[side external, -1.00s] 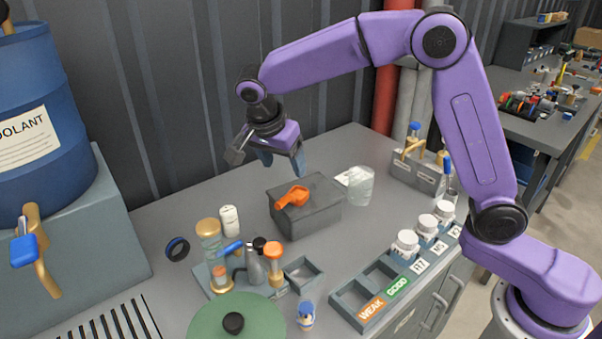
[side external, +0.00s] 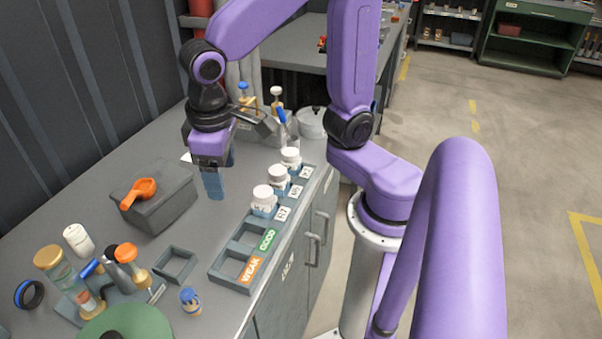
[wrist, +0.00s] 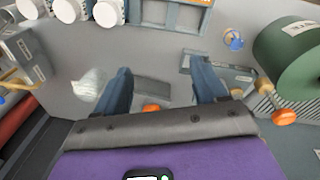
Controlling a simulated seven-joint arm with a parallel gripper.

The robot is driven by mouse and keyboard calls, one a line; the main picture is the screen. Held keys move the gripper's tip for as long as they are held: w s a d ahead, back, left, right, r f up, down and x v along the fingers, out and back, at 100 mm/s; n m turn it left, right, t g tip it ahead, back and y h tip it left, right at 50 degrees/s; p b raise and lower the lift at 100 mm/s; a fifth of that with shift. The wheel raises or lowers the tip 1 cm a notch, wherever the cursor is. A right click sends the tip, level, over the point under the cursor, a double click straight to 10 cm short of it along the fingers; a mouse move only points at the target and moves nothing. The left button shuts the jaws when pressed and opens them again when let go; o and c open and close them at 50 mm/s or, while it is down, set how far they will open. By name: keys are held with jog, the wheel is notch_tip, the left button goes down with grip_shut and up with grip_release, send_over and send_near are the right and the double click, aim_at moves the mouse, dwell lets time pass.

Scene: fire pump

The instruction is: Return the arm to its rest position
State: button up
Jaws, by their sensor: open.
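My gripper (side external: 213,182) is open and empty, with its blue-grey fingers pointing down above the grey bench (side external: 165,265). It hangs between the grey box (side external: 160,208) on its left and the row of white-capped jars (side external: 270,190) on its right. In the wrist view the two fingers (wrist: 162,88) are spread apart with nothing gripped between them. My purple arm reaches in from the right, bent at the elbow.
An orange scoop (side external: 140,190) lies on the grey box. A labelled rack (side external: 240,258) has empty slots near the bench edge. A clear crumpled-looking vessel (wrist: 88,84) shows in the wrist view.

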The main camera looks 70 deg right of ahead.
jog(key=s+d+f+n, duration=0.1)
jog(key=s+d+n, duration=0.2)
jog(key=s, duration=0.3)
jog(key=s+d+f+n+y, duration=0.1)
jog(key=s+d+n, duration=0.2)
jog(key=s+n, duration=0.3)
jog(key=shift+f+g, duration=0.2)
jog(key=shift+g, duration=0.2)
jog(key=o, duration=0.4)
jog(key=shift+s+d, duration=0.15)
jog(key=shift+s, duration=0.05)
